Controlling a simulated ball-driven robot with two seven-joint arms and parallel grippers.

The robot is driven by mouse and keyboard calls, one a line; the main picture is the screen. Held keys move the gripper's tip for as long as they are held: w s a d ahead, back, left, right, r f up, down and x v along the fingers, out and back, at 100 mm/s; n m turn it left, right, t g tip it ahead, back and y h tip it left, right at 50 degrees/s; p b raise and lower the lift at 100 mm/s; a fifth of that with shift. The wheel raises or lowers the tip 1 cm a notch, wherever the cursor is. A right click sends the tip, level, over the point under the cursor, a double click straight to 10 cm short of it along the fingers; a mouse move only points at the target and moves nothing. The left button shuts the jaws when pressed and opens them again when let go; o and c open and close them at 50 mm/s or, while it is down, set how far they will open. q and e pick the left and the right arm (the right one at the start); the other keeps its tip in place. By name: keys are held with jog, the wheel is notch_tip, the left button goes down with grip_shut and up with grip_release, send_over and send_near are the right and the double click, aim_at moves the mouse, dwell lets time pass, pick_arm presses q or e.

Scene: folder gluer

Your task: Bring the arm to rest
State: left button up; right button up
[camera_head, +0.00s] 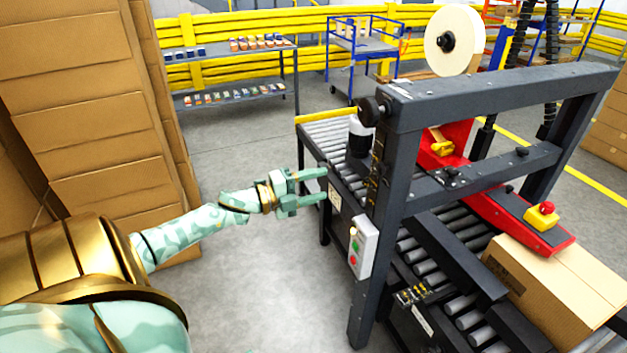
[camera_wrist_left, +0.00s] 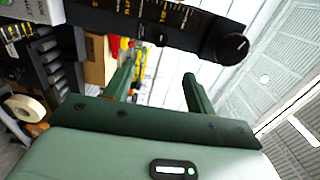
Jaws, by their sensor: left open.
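My left arm reaches in from the left in the head view, and its pale green gripper (camera_head: 318,187) is open and empty. The gripper points right, toward the dark frame of the taping machine (camera_head: 385,190), and appears close to its left side. In the left wrist view the two green fingers of the left gripper (camera_wrist_left: 158,85) stand apart with nothing between them. My right gripper is in neither view.
A cardboard box (camera_head: 560,285) sits on the roller conveyor at the right. Stacked cardboard (camera_head: 90,100) stands at the left behind my arm. A shelf table (camera_head: 235,75) and a blue cart (camera_head: 362,50) are at the back. The grey floor (camera_head: 235,160) between is clear.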

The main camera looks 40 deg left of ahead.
pick_arm(q)
jog(key=shift+s, duration=0.2)
jog(key=shift+a, duration=0.1)
dwell(0.4)
jog(key=s+a+f+n+g+y, duration=0.15)
jog(key=a+f+n+y, duration=0.3)
jog(key=f, duration=0.45)
jog(key=s+a+f+n+g+y, duration=0.1)
jog(key=s+a+f+n+y, duration=0.2)
jog(key=a+f+n, duration=0.35)
jog(key=s+d+f+n+g+y+b, duration=0.1)
jog(key=s+d+f+n+g, duration=0.15)
jog(key=s+f, duration=0.55)
jog(key=s+d+f+n+g+y+b, duration=0.1)
jog(key=s+f+n+g+y, duration=0.3)
jog(key=f, duration=0.9)
jog(key=s+d+f+g+h, duration=0.2)
jog(key=s+d+f, duration=0.35)
jog(key=s, duration=0.25)
jog(key=s+d+f+g+h, duration=0.2)
jog(key=s+d+f, duration=0.3)
jog(key=s+f, duration=0.25)
jog(key=s+d+f+n+g+h+b, duration=0.1)
jog(key=s+d+f, duration=0.4)
jog(key=s+d, duration=0.8)
jog(key=d+g, duration=0.1)
jog(key=d, duration=0.2)
jog(key=shift+s+d+f+g+h+b, duration=0.15)
jog(key=shift+d+f+g+h+b, duration=0.05)
jog(key=shift+d+g+h+b, duration=0.2)
